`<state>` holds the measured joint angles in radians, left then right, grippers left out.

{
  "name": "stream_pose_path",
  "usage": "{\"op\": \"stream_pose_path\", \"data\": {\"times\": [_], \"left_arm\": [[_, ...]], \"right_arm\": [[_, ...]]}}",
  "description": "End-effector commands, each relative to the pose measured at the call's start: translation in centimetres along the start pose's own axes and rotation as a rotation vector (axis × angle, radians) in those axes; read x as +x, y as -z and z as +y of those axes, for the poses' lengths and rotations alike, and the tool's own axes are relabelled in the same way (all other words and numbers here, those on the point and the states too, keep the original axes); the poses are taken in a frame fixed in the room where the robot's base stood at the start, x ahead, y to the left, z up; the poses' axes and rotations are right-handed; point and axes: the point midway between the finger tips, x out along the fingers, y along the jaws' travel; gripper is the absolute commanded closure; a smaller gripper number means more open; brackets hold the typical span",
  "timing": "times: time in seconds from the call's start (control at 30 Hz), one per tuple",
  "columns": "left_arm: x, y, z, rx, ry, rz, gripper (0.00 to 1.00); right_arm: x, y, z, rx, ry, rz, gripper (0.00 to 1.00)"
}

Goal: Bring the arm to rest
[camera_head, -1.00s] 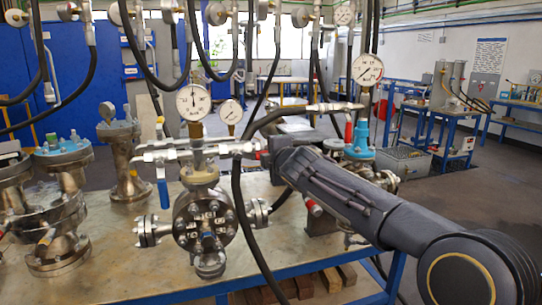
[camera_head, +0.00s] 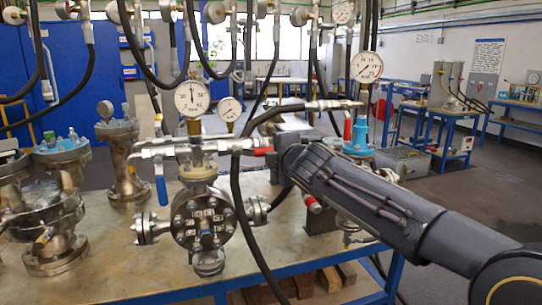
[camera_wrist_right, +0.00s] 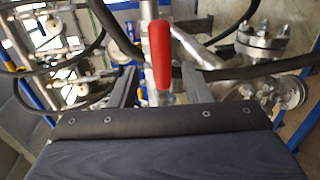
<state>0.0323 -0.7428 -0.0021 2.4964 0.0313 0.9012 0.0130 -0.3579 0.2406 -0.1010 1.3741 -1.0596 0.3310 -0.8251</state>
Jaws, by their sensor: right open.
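My right arm comes in from the right in the head view. Its gripper end (camera_head: 283,158) is mostly hidden by the arm and a black hose. A red valve handle (camera_head: 263,152) shows just left of it, on the pipework above the flanged vessel (camera_head: 204,222). In the right wrist view, the two fingers of my right gripper (camera_wrist_right: 160,88) stand apart. The red handle (camera_wrist_right: 164,65) appears between or just beyond them; I cannot tell whether it touches a finger. My left gripper is not in view.
Black hoses (camera_head: 240,200) hang close to my right arm. Pressure gauges (camera_head: 192,98) stand above the pipework, and a blue-handled valve (camera_head: 161,185) is at left. More flanged vessels (camera_head: 57,210) crowd the bench's left side. The floor at right (camera_head: 490,210) is clear.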

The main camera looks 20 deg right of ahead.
Motion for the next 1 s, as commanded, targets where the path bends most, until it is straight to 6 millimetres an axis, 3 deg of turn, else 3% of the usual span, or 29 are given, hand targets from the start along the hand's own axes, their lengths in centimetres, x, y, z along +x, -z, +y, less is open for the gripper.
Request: {"op": "stream_pose_path", "data": {"times": [0.2, 0.73, 0.87, 1.0], "left_arm": [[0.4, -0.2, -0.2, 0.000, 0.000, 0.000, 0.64], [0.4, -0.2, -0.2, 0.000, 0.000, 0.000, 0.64], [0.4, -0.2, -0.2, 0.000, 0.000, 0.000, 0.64], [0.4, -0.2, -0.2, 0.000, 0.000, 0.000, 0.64]], "right_arm": [[-2.4, 0.0, 0.0, 0.000, -0.001, 0.000, 0.57], [-3.0, -0.5, -0.5, 0.030, 0.014, -0.006, 0.57], [-5.6, -3.1, -3.8, 0.216, 0.103, -0.044, 0.57], [-11.6, -6.0, -11.0, 0.596, 0.278, -0.128, 0.57]]}}
